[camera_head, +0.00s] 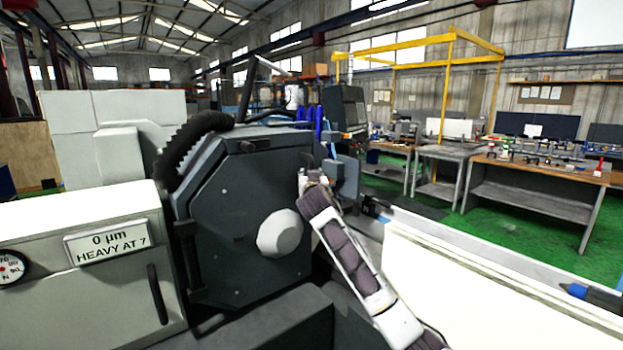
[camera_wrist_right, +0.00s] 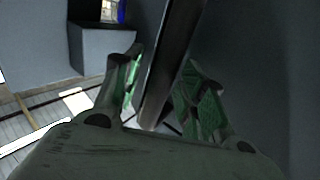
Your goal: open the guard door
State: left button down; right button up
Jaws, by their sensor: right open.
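The grinder's dark grey, eight-sided guard (camera_head: 235,215), with a pale round hub, stands at the centre of the head view. I cannot tell from it whether the guard door is fully closed. My right arm comes in from the lower right, and its gripper (camera_head: 306,178) is at the guard's right edge. In the right wrist view the gripper (camera_wrist_right: 162,66) is open. A dark bar (camera_wrist_right: 171,60), which looks like a handle, runs between its green-padded fingers; a firm grip is not visible. My left gripper is not in view.
A light cabinet with a dark handle (camera_head: 157,293) and a label plate (camera_head: 107,242) stands left of the guard. A white panel (camera_head: 470,285) lies to the right. Workbenches (camera_head: 540,172) stand farther back on the green floor.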

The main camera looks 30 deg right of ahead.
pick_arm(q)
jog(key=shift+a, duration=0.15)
pick_arm(e)
jog(key=shift+c, duration=0.6)
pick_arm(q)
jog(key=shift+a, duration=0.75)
pick_arm(e)
grip_shut()
